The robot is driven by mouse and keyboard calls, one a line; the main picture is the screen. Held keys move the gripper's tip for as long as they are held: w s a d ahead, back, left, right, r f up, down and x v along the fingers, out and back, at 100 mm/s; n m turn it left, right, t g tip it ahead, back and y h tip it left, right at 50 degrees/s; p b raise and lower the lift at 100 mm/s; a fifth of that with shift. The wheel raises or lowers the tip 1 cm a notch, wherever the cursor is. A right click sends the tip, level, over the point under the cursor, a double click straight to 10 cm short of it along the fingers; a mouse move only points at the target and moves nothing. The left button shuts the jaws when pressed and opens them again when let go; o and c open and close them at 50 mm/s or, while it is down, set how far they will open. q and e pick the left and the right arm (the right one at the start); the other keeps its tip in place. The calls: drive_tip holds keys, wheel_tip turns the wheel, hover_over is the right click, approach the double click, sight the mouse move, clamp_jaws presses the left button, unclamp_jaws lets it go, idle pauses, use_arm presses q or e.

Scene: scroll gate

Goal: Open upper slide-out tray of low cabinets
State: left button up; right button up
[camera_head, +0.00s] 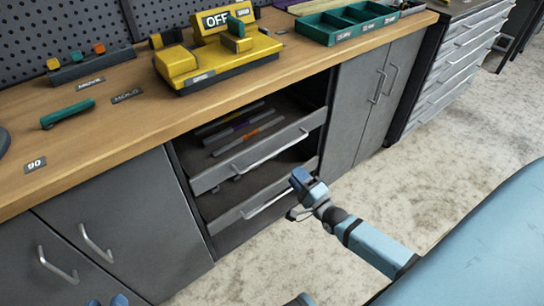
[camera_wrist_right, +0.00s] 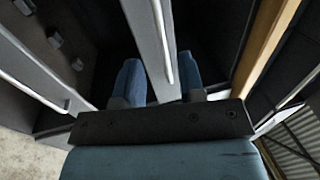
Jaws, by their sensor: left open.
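The upper slide-out tray (camera_head: 270,155) is in the open-fronted cabinet bay under the bench. Its grey front has a long bar handle, and flat coloured items lie inside. How far the tray stands out is hard to tell. My right gripper (camera_head: 303,184) is low in front of the bay, near its right side. In the right wrist view its blue fingers (camera_wrist_right: 160,80) are spread, with a grey tray front and bar handle (camera_wrist_right: 161,35) showing between them, not visibly gripped. My left gripper (camera_head: 108,301) barely shows at the bottom left edge, away from the trays.
A lower tray (camera_head: 230,218) with a similar handle (camera_head: 280,202) sits beneath. Closed cabinet doors flank the bay at left (camera_head: 125,220) and right (camera_head: 370,90). The wooden benchtop (camera_head: 120,150) overhangs above, carrying a yellow device (camera_head: 215,60) and green bin (camera_head: 345,22). The floor in front is clear.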

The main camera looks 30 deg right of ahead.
sight(275, 152)
use_arm(q)
drive_tip(key=shift+t+h, duration=0.8)
drive_tip(key=shift+t, duration=0.1)
drive_tip(key=shift+w+d+r+b, duration=0.1)
drive_tip(key=shift+d+r+b, duration=0.2)
drive_tip(key=shift+r, duration=0.35)
drive_tip(key=shift+d+r+b, duration=0.15)
drive_tip(key=shift+r+b, duration=0.15)
drive_tip(key=shift+r, duration=0.35)
drive_tip(key=shift+w+d+r+b, duration=0.1)
drive_tip(key=shift+d+r+b, duration=0.2)
drive_tip(key=shift+r, duration=0.35)
use_arm(e)
drive_tip(key=shift+x, duration=5.3)
drive_tip(key=shift+a, duration=0.15)
drive_tip(key=shift+s, duration=0.1)
clamp_jaws()
